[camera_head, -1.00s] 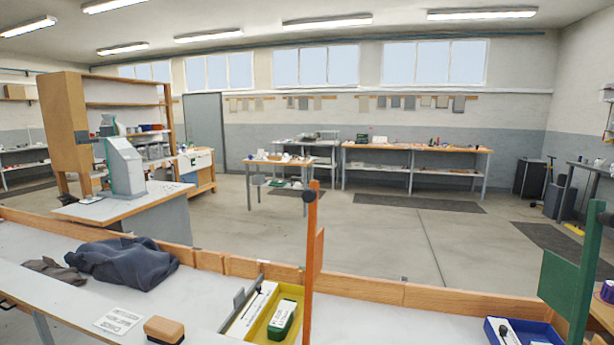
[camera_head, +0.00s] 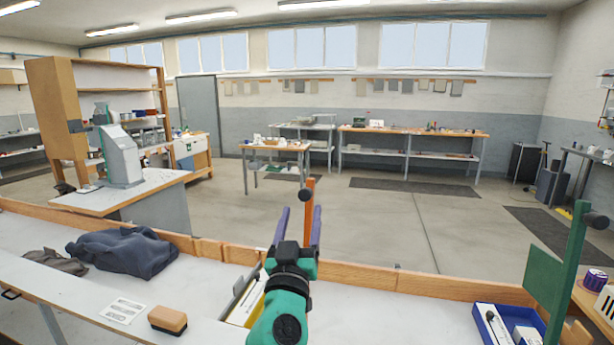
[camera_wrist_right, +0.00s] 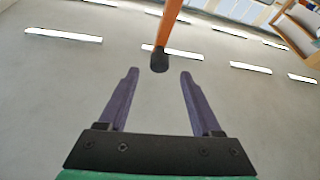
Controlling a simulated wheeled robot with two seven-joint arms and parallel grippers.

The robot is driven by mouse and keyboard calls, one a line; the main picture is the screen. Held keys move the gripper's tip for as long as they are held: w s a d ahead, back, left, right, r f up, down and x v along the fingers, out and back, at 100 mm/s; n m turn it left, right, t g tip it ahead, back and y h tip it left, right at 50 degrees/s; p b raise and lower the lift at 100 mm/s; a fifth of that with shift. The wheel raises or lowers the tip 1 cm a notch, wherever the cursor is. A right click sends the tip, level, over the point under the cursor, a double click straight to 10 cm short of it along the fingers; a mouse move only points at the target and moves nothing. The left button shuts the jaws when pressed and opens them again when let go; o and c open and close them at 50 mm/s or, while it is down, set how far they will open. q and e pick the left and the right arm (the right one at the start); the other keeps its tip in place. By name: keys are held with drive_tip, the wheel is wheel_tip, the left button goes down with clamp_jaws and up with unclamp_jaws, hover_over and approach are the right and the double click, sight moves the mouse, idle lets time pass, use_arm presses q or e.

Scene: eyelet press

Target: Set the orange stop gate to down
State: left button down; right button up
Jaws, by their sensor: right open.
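The orange stop gate (camera_head: 308,220) stands upright behind the wooden rail in the head view, with a dark round knob (camera_head: 305,195) near its top. My right gripper (camera_head: 301,208) reaches up from below in front of it, its two purple fingers open on either side of the orange bar. The arm hides the gate's lower part. In the right wrist view the orange bar (camera_wrist_right: 172,22) comes down from the top, and its black knob (camera_wrist_right: 159,60) sits just past the gap between the open fingertips, apart from both. My left gripper is not in view.
A green gate (camera_head: 569,270) stands at the right beside a blue tray (camera_head: 480,325). A dark cloth (camera_head: 125,250), a brown block (camera_head: 167,319) and a white card (camera_head: 122,310) lie on the bench at left. A wooden rail (camera_head: 375,277) runs along the bench's back.

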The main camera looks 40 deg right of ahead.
sight(307, 186)
drive_tip(key=p+x, duration=0.2)
drive_tip(key=x, duration=0.2)
drive_tip(key=p+x, duration=0.2)
drive_tip(key=x, duration=0.2)
drive_tip(key=shift+w+d+r, duration=0.1)
drive_tip(key=shift+d+r, duration=0.1)
drive_tip(key=shift+r, duration=0.15)
drive_tip(key=shift+w+d, duration=0.35)
drive_tip(key=shift+d, duration=0.05)
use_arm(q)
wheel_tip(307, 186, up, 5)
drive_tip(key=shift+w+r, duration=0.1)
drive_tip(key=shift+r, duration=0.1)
use_arm(e)
drive_tip(key=shift+f, duration=0.1)
clamp_jaws()
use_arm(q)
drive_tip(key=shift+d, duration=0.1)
